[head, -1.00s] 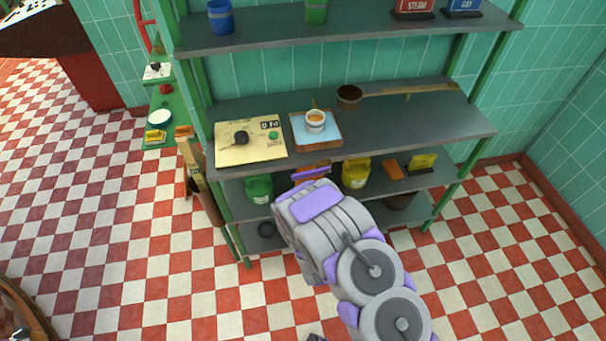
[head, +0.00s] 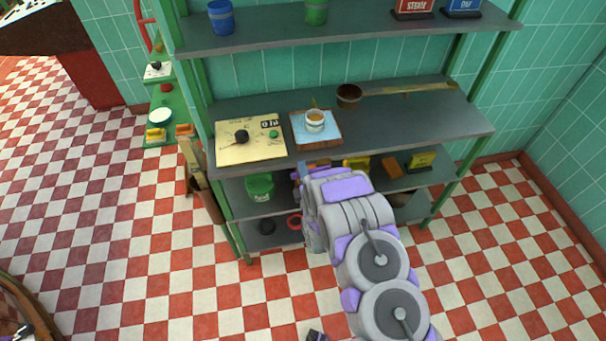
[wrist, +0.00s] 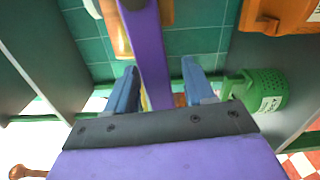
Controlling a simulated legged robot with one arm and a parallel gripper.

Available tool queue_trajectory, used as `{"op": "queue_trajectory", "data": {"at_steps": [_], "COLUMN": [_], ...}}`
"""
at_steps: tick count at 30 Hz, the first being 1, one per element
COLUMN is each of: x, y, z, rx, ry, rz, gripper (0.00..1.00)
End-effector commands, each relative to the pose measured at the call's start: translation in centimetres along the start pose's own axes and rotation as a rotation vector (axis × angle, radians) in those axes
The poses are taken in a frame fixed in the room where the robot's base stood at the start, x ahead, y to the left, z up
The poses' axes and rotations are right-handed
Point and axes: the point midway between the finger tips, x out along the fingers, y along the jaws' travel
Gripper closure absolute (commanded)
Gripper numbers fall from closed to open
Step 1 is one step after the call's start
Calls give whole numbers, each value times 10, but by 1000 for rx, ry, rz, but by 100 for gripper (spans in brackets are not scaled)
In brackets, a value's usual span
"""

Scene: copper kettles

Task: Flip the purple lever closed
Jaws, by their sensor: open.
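The purple lever (wrist: 152,55) shows in the wrist view as a long bar running from the top edge down between my fingers. My gripper (wrist: 158,72) is open, with one blue finger on each side of the lever. I see gaps on both sides, wider on the right. The near end of the lever is hidden behind the gripper's dark front edge. In the head view my purple and grey arm reaches to the shelf below the main shelf and hides most of the lever and its mount.
The wrist view shows a green bucket (wrist: 258,92) right of my fingers and an orange block (wrist: 280,15) at upper right. In the head view a yellow board (head: 250,152) and a cup (head: 314,121) on a blue-topped board stand on the shelf above (head: 400,125).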

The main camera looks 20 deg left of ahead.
Motion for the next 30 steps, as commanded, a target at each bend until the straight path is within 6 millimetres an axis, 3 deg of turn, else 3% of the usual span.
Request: {"op": "queue_trajectory", "data": {"at_steps": [6,22,30], "x": [0,0,0], "y": [0,0,0], "z": [0,0,0], "rx": [0,1,1], "ry": [0,0,0], "rz": [0,1,0], "gripper": [48,98,100]}}
